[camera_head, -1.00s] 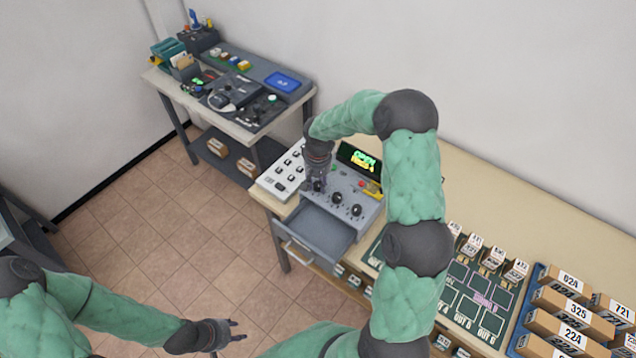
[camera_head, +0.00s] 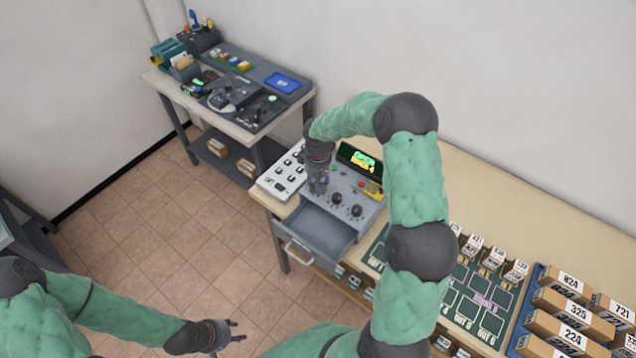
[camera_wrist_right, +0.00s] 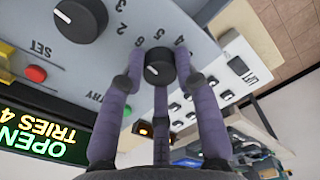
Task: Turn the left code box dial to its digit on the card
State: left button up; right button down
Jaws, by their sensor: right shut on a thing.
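The grey code box (camera_head: 362,204) stands on the beige table, its display (camera_head: 358,157) lit green and yellow. In the right wrist view the display (camera_wrist_right: 45,125) reads OPEN, TRIES 4. My right gripper (camera_head: 318,188) is over the box's left dial, which it hides in the head view. In the right wrist view the black left dial (camera_wrist_right: 158,66) sits between the purple fingers of my right gripper (camera_wrist_right: 160,75), shut on it. Printed digits ring the dial; its setting is unclear. My left gripper (camera_head: 228,332) is open and empty above the floor. I cannot make out the card.
Two more dials (camera_head: 337,199) (camera_head: 356,211) are on the box. Its drawer (camera_head: 313,232) is pulled out. A white keypad panel (camera_head: 283,174) stands left of it. Numbered parcels (camera_head: 577,313) stand at the right. A side bench (camera_head: 165,86) is behind.

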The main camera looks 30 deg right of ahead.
jog(key=c, duration=0.9)
grip_release()
jog(key=shift+r, duration=0.1)
notch_tip(320, 180, up, 12)
